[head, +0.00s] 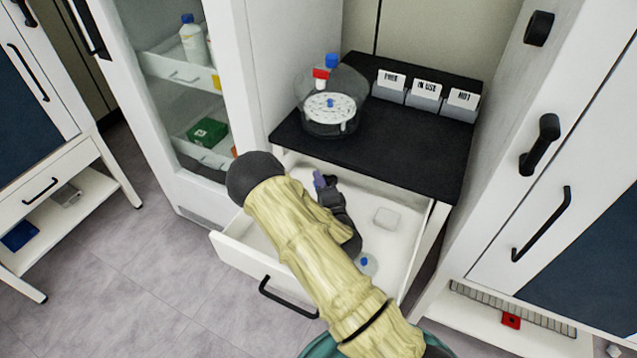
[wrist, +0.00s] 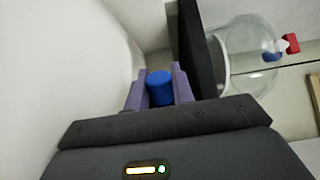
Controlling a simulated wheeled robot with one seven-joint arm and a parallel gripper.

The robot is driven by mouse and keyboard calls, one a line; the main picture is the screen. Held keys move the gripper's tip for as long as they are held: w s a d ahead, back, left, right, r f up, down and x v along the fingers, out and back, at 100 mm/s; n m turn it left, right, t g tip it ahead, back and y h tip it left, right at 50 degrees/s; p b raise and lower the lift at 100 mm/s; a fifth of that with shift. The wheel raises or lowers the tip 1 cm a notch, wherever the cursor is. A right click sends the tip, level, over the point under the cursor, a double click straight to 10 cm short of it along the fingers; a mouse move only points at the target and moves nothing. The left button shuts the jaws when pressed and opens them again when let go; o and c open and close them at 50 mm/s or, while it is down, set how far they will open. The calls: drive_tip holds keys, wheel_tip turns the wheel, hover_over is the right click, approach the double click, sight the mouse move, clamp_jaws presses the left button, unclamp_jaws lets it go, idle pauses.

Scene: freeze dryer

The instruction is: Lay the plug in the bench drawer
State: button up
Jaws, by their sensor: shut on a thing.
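The bench drawer (head: 240,247) is pulled open below the black bench top. My gripper (head: 320,181) is over or inside the back part of the open drawer. In the wrist view my gripper's purple fingers (wrist: 160,92) are shut on a blue cylindrical piece, which looks like the plug (wrist: 159,88). The plug is hidden in the head view by the fingers and arm. I cannot tell whether it touches the drawer floor.
A white block (head: 386,217) and a clear item with a blue top (head: 366,264) lie in the drawer. A clear chamber (head: 333,110) with red and blue fittings stands on the black bench top (head: 410,150), near several labelled card holders. The drawer's right part has bare floor.

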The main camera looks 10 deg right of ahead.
drive_tip(key=shift+s+f, duration=0.1)
drive_tip(key=shift+f, duration=0.3)
drive_tip(key=o, duration=1)
drive_tip(key=shift+f, duration=0.15)
drive_tip(key=shift+s, duration=0.1)
drive_tip(key=shift+r, duration=0.2)
drive_tip(key=s, duration=0.2)
drive_tip(key=s+d, duration=0.1)
drive_tip(key=s, duration=0.3)
drive_tip(key=shift+d+r, duration=0.25)
drive_tip(key=shift+r, duration=0.1)
drive_tip(key=shift+s+r+b, duration=0.25)
drive_tip(key=shift+s+b, duration=0.05)
drive_tip(key=shift+s, duration=0.3)
